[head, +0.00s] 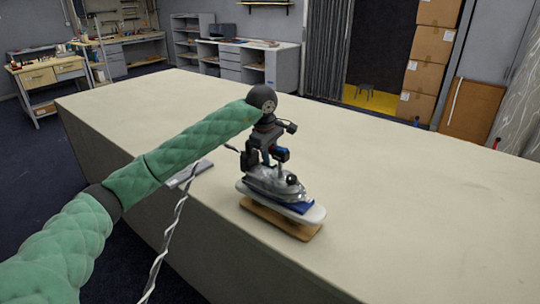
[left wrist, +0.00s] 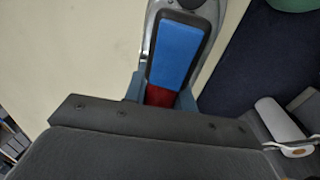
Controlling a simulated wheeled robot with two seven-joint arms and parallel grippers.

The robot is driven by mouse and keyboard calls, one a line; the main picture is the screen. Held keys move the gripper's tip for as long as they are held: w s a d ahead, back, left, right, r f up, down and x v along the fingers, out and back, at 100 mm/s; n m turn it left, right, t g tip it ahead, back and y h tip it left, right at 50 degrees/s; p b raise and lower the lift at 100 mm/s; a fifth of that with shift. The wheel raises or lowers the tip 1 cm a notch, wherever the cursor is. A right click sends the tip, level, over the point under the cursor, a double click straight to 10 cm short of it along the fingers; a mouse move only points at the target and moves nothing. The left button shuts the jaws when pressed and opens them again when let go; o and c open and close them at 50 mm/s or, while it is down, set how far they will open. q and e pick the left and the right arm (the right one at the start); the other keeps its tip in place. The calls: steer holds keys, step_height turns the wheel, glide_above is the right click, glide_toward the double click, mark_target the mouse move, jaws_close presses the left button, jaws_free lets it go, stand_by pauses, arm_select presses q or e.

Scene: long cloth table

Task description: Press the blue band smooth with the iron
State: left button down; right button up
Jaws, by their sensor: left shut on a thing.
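My left gripper (head: 272,156) is shut on the handle of the iron (head: 268,180). The iron is grey and silvery with a dark knob, and sits low over the small ironing board, seemingly resting on it; exact contact is hard to tell. The board has a white padded top (head: 314,216) and a wooden base (head: 280,220). The blue band (head: 299,207) shows at the iron's front right edge; the rest is hidden beneath the iron. In the left wrist view the iron's handle (left wrist: 178,52), blue and red on top, lies between my fingers (left wrist: 162,94). My right gripper is out of view.
A flat grey plate (head: 190,174) lies at the table's near edge, left of the board, partly behind my left arm. A twisted white cord (head: 166,245) hangs down past that edge. The long pale table (head: 420,190) is clear to the right and behind the board.

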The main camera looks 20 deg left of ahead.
arm_select(q)
steer(key=shift+f+b, duration=0.6)
steer(key=shift+b, duration=0.1)
stand_by(0.8)
steer(key=shift+s+f, duration=0.1)
steer(key=shift+f, duration=0.15)
stand_by(1.7)
steer(key=shift+r, duration=1)
steer(key=shift+r+p, duration=0.5)
steer(key=shift+r, duration=2.2)
steer(key=shift+r, duration=0.15)
steer(key=shift+r+p, duration=0.45)
steer(key=shift+r, duration=2.4)
